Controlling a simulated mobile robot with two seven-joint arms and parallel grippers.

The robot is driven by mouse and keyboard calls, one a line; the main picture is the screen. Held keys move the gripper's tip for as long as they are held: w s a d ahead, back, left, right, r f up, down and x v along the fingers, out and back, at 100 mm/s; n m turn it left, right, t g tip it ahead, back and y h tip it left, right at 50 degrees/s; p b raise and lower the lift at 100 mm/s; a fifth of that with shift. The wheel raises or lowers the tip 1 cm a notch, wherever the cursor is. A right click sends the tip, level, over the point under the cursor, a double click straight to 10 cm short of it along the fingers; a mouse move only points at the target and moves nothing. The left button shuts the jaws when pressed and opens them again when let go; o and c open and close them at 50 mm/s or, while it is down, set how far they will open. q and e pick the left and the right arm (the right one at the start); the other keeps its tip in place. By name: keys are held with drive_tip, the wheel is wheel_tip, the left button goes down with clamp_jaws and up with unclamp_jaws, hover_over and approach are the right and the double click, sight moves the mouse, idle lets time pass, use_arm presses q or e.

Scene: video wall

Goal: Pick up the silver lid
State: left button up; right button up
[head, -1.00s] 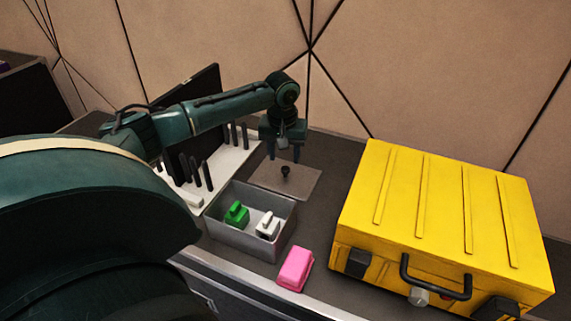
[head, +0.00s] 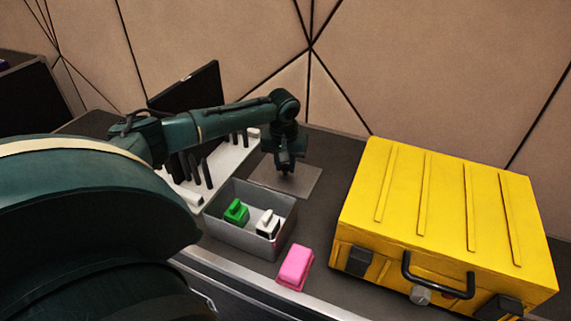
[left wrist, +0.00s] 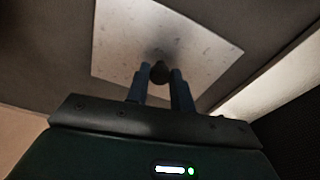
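The silver lid (head: 305,178) is a flat grey plate with a small dark knob in its middle. It lies on the dark counter behind the grey box, and it also shows in the left wrist view (left wrist: 205,45). My left gripper (head: 286,170) points down over the lid's middle. In the left wrist view its two fingers (left wrist: 160,72) stand on either side of the dark knob (left wrist: 160,75), close against it with little or no gap. The knob is mostly hidden in the head view. My right gripper is not in view.
An open grey box (head: 233,235) holds a green block (head: 236,211) and a white-and-black block (head: 267,224). A pink block (head: 295,267) lies in front. A yellow case (head: 440,220) stands at right. A white rack with dark pegs (head: 227,160) stands left of the lid.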

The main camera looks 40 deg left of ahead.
use_arm(q)
clamp_jaws()
drive_tip(key=shift+r, duration=0.1)
